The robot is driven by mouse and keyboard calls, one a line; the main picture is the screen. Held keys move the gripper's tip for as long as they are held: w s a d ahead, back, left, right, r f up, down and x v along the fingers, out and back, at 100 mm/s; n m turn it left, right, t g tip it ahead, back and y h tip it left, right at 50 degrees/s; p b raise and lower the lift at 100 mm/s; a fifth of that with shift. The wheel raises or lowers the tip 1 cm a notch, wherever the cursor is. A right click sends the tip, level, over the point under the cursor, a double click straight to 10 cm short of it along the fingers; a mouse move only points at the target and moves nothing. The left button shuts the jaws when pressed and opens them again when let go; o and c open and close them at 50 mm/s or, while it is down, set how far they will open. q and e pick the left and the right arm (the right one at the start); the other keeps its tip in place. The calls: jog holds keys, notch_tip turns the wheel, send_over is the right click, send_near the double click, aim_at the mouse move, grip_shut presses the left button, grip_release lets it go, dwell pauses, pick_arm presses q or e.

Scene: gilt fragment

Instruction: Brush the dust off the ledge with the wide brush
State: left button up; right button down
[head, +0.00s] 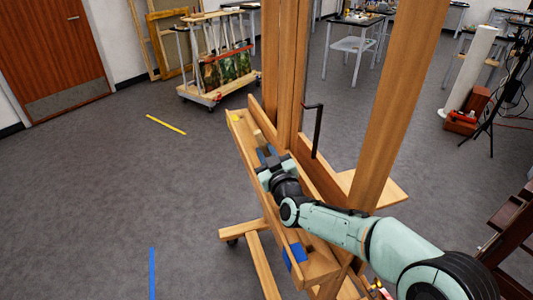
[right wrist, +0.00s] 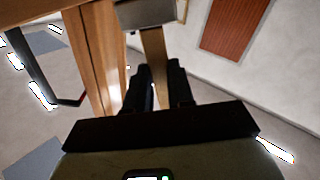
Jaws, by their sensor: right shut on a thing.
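The ledge (head: 243,141) is a long wooden tray across the front of a wooden easel (head: 284,70). My right gripper (head: 268,155) is over the middle of the ledge, low and close to it. In the right wrist view, its dark fingers (right wrist: 158,88) are shut on the wooden handle of the wide brush (right wrist: 153,57). A grey metal band (right wrist: 146,12) shows at the brush's far end; the bristles cannot be made out. In the head view the gripper hides most of the brush. I cannot make out dust on the ledge. My left gripper is not in view.
A black crank handle (head: 317,130) sticks out from the easel beside my arm. A canvas cart (head: 213,75) stands behind. The floor at left is open.

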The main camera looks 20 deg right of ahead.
jog(key=shift+w+p, duration=2.95)
jog(key=shift+w, duration=4.6)
jog(key=s+a+b, duration=0.1)
jog(key=s+b, duration=0.6)
jog(key=s, duration=0.8)
jog(key=shift+a, duration=0.3)
